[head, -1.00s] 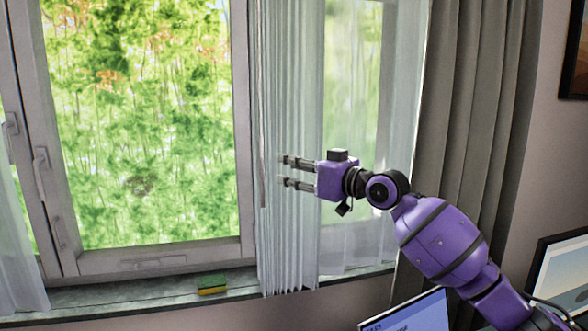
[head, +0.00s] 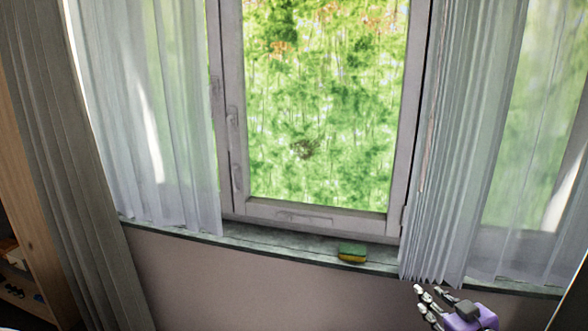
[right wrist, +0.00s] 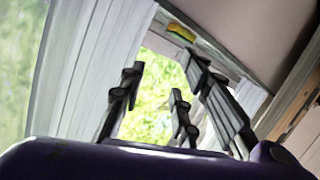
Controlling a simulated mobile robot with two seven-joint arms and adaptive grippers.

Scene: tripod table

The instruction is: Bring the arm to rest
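My right gripper (head: 426,303) is at the bottom right of the head view, low in front of the wall below the window sill. Its purple body is partly cut off by the lower edge. In the right wrist view its dark fingers (right wrist: 158,95) stand apart with nothing between them, so it is open and empty. My left gripper is in neither view. Most of the right arm is outside the head view.
A green and yellow sponge (head: 352,253) lies on the window sill (head: 270,240). It also shows in the right wrist view (right wrist: 180,31). A sheer curtain (head: 455,150) hangs above my right gripper. The closed window has a dark smudge (head: 305,149). A wooden shelf (head: 35,235) stands at left.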

